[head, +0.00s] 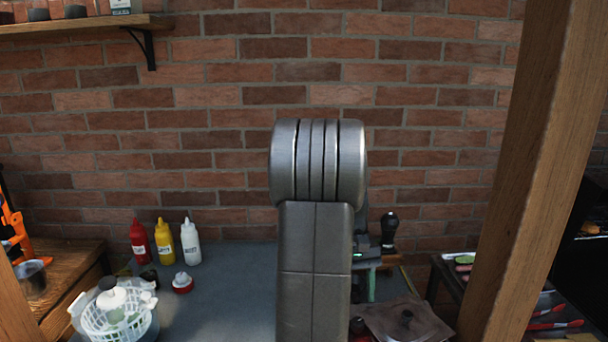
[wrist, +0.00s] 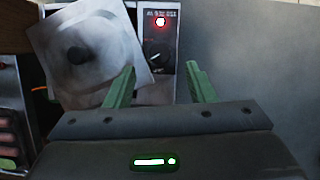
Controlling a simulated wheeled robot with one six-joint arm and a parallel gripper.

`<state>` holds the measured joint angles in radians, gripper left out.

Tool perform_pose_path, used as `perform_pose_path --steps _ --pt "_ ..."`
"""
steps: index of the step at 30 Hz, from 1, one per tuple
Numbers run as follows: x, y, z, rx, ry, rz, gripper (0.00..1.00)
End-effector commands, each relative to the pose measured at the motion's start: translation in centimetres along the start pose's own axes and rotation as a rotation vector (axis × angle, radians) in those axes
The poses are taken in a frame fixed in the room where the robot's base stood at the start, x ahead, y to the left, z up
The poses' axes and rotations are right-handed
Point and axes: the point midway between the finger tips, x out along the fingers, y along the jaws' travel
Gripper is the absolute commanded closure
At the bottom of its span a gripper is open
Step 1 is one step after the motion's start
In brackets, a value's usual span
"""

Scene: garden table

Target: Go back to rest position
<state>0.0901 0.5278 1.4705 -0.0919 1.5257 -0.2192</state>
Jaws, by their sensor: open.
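My gripper (wrist: 160,67) is open, with its two green fingers apart in the wrist view and nothing held between them. In the head view my raised arm fills the middle and hides most of the gripper; a small green light and a greenish finger show just right of it. A square grey plate with a dark round knob (wrist: 88,62) lies tilted beyond the left finger in the wrist view. It seems to be the brownish flat plate (head: 385,320) right of my arm in the head view.
A control panel (wrist: 158,50) with a lit red light and dial is beyond the fingers. Red (head: 139,240), yellow (head: 165,241) and white (head: 190,241) bottles stand at the back left of the grey table (head: 235,290). A white basket (head: 113,318) is front left. A wooden post (head: 540,150) rises right.

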Motion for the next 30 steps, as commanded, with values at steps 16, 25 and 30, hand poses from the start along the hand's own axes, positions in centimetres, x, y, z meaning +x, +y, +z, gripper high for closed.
perform_pose_path --steps 16,25,30 --pt "6.0 -0.3 -0.1 -0.286 0.001 0.119 0.50" --pt "6.1 -0.4 0.0 -0.598 0.002 0.249 0.50" --pt "6.2 -0.5 0.1 -0.766 0.001 0.318 0.50"
